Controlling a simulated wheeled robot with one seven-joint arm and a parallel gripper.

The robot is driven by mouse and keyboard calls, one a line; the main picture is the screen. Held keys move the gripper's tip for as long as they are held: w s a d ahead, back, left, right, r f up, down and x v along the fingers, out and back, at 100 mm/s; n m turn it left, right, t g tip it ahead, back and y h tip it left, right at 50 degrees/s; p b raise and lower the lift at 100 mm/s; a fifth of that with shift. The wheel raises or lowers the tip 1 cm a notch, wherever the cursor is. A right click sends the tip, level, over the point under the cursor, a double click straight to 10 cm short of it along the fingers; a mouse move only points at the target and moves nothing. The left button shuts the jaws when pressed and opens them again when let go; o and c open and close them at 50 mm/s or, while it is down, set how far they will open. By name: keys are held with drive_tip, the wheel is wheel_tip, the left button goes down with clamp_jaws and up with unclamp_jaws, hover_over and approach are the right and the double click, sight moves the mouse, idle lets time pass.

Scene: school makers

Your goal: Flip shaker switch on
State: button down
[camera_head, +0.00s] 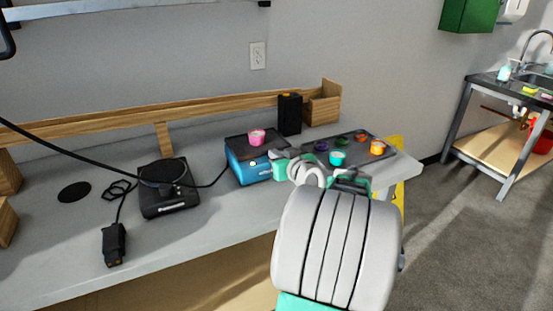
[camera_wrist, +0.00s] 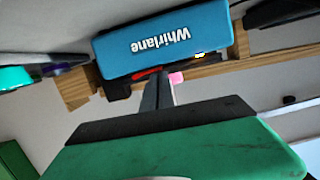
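The shaker is a blue box (camera_head: 246,172) with a dark top plate, standing on the grey workbench. A pink cup (camera_head: 257,136) sits on its top. A small pale round control shows on its front in the head view. In the wrist view, which is upside down, the blue face (camera_wrist: 165,42) reads "Whirlane", and part of the pink cup (camera_wrist: 176,78) shows. My gripper (camera_head: 276,156) is at the right end of the shaker's front. Its dark fingers (camera_wrist: 160,80) look closed together and empty, pointing toward the box. I cannot tell whether they touch it. The switch's position is not clear.
A dark tray (camera_head: 352,150) with several coloured cups lies right of the shaker. A black box (camera_head: 290,114) stands behind it. A black device (camera_head: 168,190) with cables is on the left. A wooden rail runs along the back.

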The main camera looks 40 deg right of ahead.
drive_tip(key=s+a+r+p, duration=0.2)
drive_tip(key=s+r, duration=0.4)
drive_tip(key=s, duration=0.3)
drive_tip(key=shift+a+r, duration=0.2)
drive_tip(key=shift+a, duration=0.55)
drive_tip(key=w+a+n+g+y+p, duration=0.1)
drive_tip(key=w+a+g+y+p, duration=0.3)
drive_tip(key=a, duration=0.6)
drive_tip(key=a+n+g+y+p, duration=0.1)
drive_tip(key=a+n+g+p, duration=0.1)
drive_tip(key=a+p, duration=0.55)
drive_tip(key=s+a+r+g+p, duration=0.1)
drive_tip(key=s+a+g+p, duration=0.4)
drive_tip(key=s+a, duration=0.5)
drive_tip(key=a, duration=0.4)
drive_tip(key=shift+s+r+n+h, duration=0.2)
drive_tip(key=shift+s+n+h, duration=0.1)
drive_tip(key=shift+s+h, duration=0.1)
